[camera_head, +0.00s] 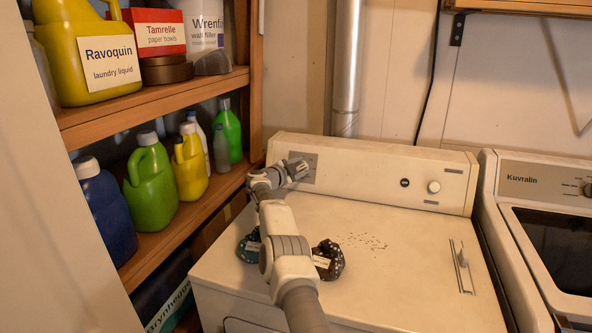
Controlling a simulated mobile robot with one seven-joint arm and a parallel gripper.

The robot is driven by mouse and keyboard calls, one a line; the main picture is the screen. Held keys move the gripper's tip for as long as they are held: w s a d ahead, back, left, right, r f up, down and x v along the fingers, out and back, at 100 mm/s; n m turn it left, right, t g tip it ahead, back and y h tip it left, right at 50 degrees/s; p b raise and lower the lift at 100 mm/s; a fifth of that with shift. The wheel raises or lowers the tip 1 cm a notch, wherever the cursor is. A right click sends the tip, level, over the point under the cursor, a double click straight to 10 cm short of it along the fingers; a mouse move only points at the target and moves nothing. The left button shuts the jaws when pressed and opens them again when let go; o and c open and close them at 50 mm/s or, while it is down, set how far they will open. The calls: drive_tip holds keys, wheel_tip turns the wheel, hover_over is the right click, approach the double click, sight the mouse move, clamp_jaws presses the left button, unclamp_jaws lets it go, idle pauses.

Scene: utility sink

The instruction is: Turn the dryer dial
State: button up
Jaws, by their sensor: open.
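The white dryer (365,215) stands in the middle, with an upright control panel (345,160) along its back. A round white dial (433,187) sits near the panel's right end, with a small dark round knob or button (404,182) to its left. A grey plate (310,177) is at the panel's left end, partly covered by my gripper, so any dial there is hidden. My gripper (298,168) is in front of this plate, open, with nothing seen in it. I cannot tell whether it touches the panel.
Two dark patterned objects (328,260) (249,246) lie on the dryer top beside my arm. A wooden shelf (165,228) with bottles stands close on the left. The dryer top's right side is mostly clear.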

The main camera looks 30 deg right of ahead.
drive_tip(key=shift+a+r, duration=0.2)
drive_tip(key=shift+a, duration=0.65)
drive_tip(key=shift+s+a+r+p, duration=0.1)
drive_tip(key=shift+s+a+p, duration=0.35)
drive_tip(key=shift+s, duration=0.1)
drive_tip(key=v, duration=1.4)
drive_tip(key=shift+a, duration=0.3)
